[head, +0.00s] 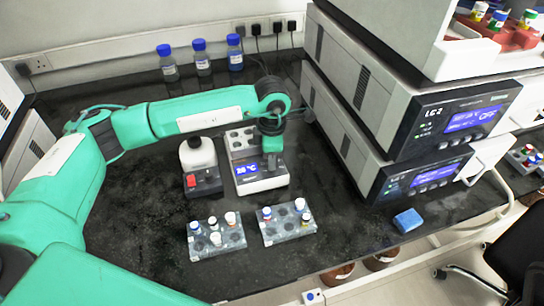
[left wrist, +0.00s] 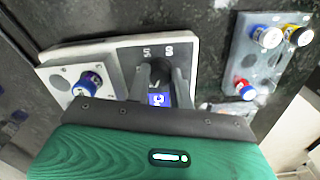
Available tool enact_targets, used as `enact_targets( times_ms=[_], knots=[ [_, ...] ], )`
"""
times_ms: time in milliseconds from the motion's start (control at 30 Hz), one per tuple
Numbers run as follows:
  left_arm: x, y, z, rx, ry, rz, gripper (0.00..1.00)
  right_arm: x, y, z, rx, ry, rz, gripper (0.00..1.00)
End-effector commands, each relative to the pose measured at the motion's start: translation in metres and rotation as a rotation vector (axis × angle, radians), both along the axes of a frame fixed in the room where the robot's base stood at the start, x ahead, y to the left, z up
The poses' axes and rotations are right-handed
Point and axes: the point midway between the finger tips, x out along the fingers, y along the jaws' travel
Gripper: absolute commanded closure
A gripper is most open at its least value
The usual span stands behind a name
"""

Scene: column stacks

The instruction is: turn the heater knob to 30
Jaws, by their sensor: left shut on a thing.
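The heater (head: 262,184) is a white unit with a grey block of wells behind its front panel. Its lit blue display (head: 246,169) appears to read about 20 °C, but the digits are small. My left gripper (head: 271,150) points down over the right part of the panel, beside the display. In the left wrist view, the gripper's two dark fingers (left wrist: 163,82) are shut on the dark heater knob (left wrist: 158,68). The fingers hide most of the knob, so its angle cannot be told. My right gripper is not in view.
Two vial racks (head: 230,245) (head: 275,238) lie in front. Stacked LC instruments (head: 365,125) stand to the right, with a blue block (head: 407,220) near the edge. Blue-capped bottles (head: 201,62) stand behind.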

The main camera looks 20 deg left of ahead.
Motion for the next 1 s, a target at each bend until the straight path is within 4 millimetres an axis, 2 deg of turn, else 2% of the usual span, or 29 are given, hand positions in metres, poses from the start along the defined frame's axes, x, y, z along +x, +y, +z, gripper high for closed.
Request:
enact_targets(
  times_ms=[67,100,200,567,733,1000],
  knots=[
    [0.001,0.000,0.002,-0.002,-0.004,0.001,1.00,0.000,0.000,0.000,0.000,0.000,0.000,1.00],
    [0.001,0.000,0.002,-0.002,-0.004,0.001,0.74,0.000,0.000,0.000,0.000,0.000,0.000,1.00],
    [0.001,0.000,0.002,-0.001,-0.003,0.001,0.56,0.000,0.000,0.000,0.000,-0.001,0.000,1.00],
    [0.001,0.000,0.005,-0.001,-0.003,0.002,0.56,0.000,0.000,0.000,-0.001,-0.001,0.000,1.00],
    [0.001,0.000,0.031,-0.001,-0.006,0.001,0.56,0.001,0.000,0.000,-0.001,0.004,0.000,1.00],
    [0.001,0.000,0.093,-0.002,-0.006,0.001,0.56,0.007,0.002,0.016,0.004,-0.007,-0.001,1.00]
  ],
)
